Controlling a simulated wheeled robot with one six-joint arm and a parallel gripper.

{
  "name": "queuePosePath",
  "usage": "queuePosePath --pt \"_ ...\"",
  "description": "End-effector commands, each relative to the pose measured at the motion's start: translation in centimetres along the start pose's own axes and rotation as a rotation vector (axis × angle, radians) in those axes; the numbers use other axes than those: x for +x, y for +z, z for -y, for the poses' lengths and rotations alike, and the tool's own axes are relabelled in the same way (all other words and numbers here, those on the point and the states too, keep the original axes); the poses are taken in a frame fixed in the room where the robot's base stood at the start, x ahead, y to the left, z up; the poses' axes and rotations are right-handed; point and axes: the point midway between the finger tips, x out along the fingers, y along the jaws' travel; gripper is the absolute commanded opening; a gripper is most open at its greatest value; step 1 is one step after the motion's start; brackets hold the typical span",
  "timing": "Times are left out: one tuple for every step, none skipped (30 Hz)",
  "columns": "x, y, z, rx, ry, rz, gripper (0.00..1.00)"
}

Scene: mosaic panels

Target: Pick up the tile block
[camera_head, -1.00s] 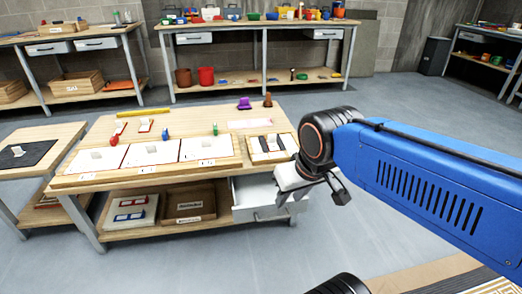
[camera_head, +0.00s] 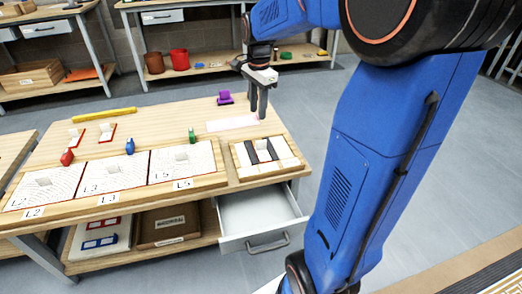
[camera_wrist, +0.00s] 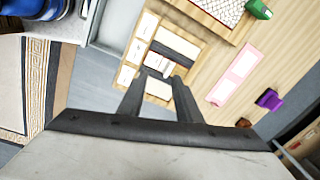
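A shallow wooden tray (camera_head: 238,162) at the right end of the table holds white and dark tile blocks. A small white tile block (camera_head: 263,144) stands in its middle, between dark strips. In the wrist view, the tray (camera_wrist: 122,86) lies beyond my fingertips, with the white block (camera_wrist: 157,63) just past them. My gripper (camera_head: 261,116) points down over the table behind the tray, near the pink strip. In the wrist view, my gripper (camera_wrist: 161,76) has its fingers apart, with nothing clearly held between them.
Three patterned panels (camera_head: 113,172) lie left of the tray, with red, blue and green (camera_head: 192,136) pieces behind them. A purple piece (camera_head: 225,98) and a pink strip (camera_head: 228,124) are near my gripper. An open drawer (camera_head: 262,216) juts out below the tray.

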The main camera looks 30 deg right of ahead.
Motion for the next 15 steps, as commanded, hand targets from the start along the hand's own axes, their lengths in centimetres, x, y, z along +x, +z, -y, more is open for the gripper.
queuePosePath --pt "0.7 -1.0 1.2 0.063 0.017 0.004 0.31" --pt "1.0 -1.5 1.7 0.1 0.025 0.005 0.31" --pt "1.3 -2.0 2.3 0.146 0.035 0.007 0.31" --pt "1.6 -2.4 2.8 0.176 0.042 0.008 0.31" --pt "1.9 -2.8 3.2 0.203 0.048 0.008 0.31" --pt "2.1 -3.2 3.6 0.236 0.054 0.009 0.31" --pt "2.4 -3.5 3.9 0.257 0.059 0.009 0.31" --pt "2.5 -3.7 4.1 0.276 0.062 0.009 0.31" --pt "2.7 -4.0 4.4 0.295 0.066 0.009 0.31" --pt "2.8 -4.1 4.5 0.306 0.068 0.009 0.31" --pt "2.9 -4.2 4.7 0.316 0.07 0.009 0.31" --pt "3.1 -4.3 4.7 0.324 0.072 0.009 0.31" --pt "3.4 -4.4 4.8 0.327 0.073 0.009 0.31" --pt "3.6 -4.4 4.8 0.33 0.074 0.01 0.31" --pt "4.1 -4.4 4.7 0.331 0.075 0.01 0.31"
